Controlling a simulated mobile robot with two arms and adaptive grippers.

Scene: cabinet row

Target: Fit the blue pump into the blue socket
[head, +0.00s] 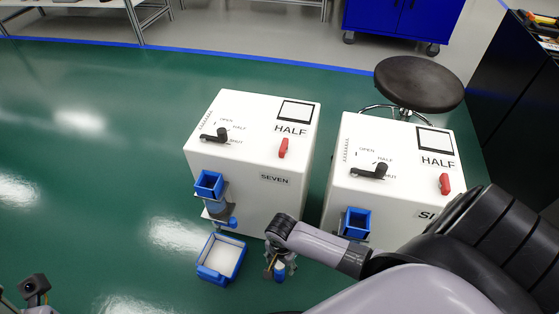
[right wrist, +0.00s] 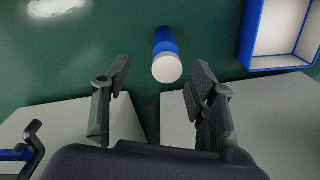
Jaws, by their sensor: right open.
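A blue cylinder with a white end, which looks like the blue pump (right wrist: 165,58), shows between and beyond the fingertips of my right gripper (right wrist: 158,72). In the head view a bit of its blue (head: 280,273) shows at my right gripper (head: 278,266), in front of the SEVEN cabinet. The right fingers are open, with clear gaps on both sides of the cylinder. A blue square open-topped fitting (head: 208,184) is on the SEVEN cabinet's front, and a similar one (head: 356,223) is on the other cabinet. I cannot tell which part is the blue socket.
The white SEVEN cabinet (head: 240,150) and a second white cabinet (head: 395,150) stand side by side with a narrow gap. A blue-rimmed tray (head: 240,266) lies before SEVEN. A stool (head: 418,82) stands behind. Green floor at left is clear.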

